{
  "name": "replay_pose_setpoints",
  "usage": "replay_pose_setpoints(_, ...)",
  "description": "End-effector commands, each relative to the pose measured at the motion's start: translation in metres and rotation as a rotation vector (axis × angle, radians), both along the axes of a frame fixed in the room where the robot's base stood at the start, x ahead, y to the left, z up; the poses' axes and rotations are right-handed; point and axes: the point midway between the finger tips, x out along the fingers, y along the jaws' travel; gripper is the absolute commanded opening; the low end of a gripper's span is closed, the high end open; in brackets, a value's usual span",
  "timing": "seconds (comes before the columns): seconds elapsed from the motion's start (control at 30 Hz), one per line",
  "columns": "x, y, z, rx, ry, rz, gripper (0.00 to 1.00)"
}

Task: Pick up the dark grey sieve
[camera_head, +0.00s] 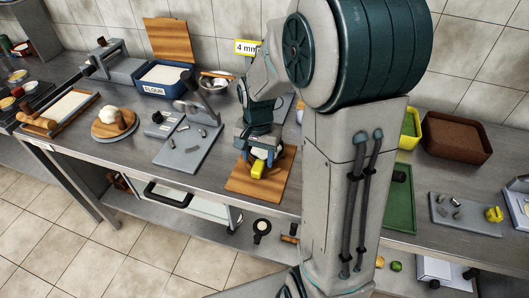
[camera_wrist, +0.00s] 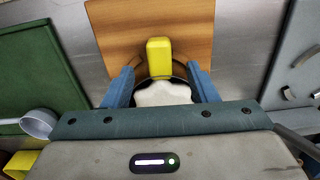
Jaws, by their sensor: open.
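A dark round rim (camera_wrist: 182,83) shows between my fingers in the wrist view, with a pale white mass (camera_wrist: 162,94) inside it and a thick yellow handle (camera_wrist: 160,55) sticking out; it appears to be the dark grey sieve, but its mesh cannot be made out. The yellow handle also shows in the head view (camera_head: 257,170), over a wooden board (camera_head: 240,185). My gripper (camera_wrist: 162,74) is open, with one blue finger on each side of the rim. In the head view my gripper (camera_head: 258,150) points down over the board and hides most of the piece. Contact cannot be told.
A grey plate (camera_head: 182,160) with small metal pieces lies left of the board. A green tray (camera_head: 399,205) lies right, partly behind my arm. A grey round cup (camera_wrist: 38,123) shows at the wrist view's left. A flour bin (camera_head: 165,82) and steel bowl (camera_head: 214,84) stand behind.

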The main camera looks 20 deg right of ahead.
Motion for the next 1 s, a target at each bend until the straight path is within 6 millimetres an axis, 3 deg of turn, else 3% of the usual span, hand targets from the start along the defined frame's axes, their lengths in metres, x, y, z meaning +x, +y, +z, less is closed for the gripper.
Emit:
replay_pose_setpoints(0.2, -0.004, 0.003, -0.031, 0.000, 0.005, 0.000, 0.53)
replay_pose_setpoints(0.5, -0.003, 0.003, -0.037, 0.000, 0.001, 0.000, 0.53)
replay_pose_setpoints(0.53, -0.003, 0.003, -0.037, 0.000, 0.001, 0.000, 0.50)
replay_pose_setpoints(0.7, -0.003, 0.003, -0.037, 0.000, 0.001, 0.000, 0.03)
replay_pose_setpoints(1.0, -0.003, 0.003, -0.036, 0.000, 0.000, 0.001, 0.00)
